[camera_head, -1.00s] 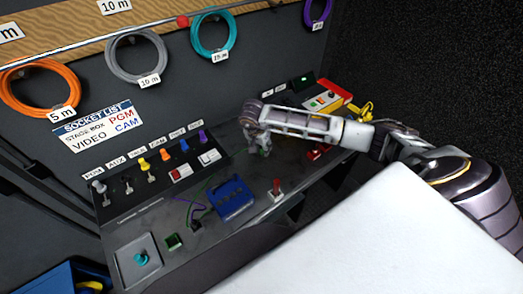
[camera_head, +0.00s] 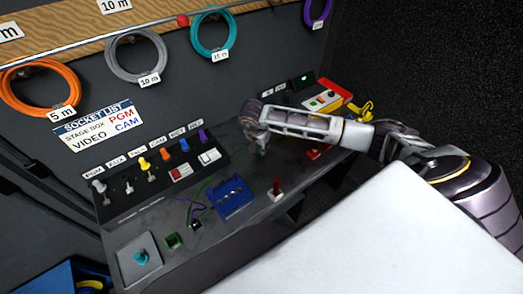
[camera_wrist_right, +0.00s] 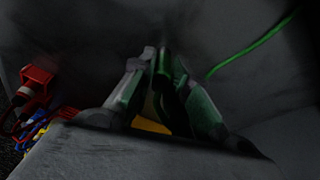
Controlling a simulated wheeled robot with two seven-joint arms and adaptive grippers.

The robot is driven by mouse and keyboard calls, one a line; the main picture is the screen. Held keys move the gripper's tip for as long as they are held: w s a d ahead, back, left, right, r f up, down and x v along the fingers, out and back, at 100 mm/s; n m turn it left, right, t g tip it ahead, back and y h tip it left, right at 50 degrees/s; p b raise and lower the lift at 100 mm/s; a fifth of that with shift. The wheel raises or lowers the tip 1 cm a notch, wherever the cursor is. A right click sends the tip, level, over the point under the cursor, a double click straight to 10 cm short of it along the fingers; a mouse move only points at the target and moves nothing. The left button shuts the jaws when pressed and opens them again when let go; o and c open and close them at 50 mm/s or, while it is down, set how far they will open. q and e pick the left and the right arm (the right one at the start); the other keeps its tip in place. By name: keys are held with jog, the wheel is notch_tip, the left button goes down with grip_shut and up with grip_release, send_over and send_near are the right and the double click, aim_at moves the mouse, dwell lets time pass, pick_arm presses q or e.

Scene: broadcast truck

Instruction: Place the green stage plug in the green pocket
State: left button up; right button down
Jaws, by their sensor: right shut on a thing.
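My right gripper (camera_head: 262,152) reaches over the desk, to the right of the blue box. In the right wrist view, my right gripper (camera_wrist_right: 163,105) has its fingers closed around a dark green cylindrical thing, the green stage plug (camera_wrist_right: 161,66). A green cable (camera_wrist_right: 250,47) runs up to the right behind it. In the head view the plug is too small and hidden to make out. The green pocket (camera_head: 173,241) is a small green-rimmed square at the front left of the desk, well left of the gripper. My left gripper is not in view.
A blue box (camera_head: 231,197) and a dark connector with purple and green cables (camera_head: 194,224) lie between pocket and gripper. A red-topped switch (camera_head: 276,188) stands near the front edge. A grey box with a teal knob (camera_head: 140,256) sits left of the pocket.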

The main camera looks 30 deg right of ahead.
jog(key=shift+r, duration=0.15)
notch_tip(320, 180, up, 9)
jog(key=shift+f+b, duration=0.2)
jog(key=shift+b, duration=0.4)
jog(key=shift+r, duration=0.55)
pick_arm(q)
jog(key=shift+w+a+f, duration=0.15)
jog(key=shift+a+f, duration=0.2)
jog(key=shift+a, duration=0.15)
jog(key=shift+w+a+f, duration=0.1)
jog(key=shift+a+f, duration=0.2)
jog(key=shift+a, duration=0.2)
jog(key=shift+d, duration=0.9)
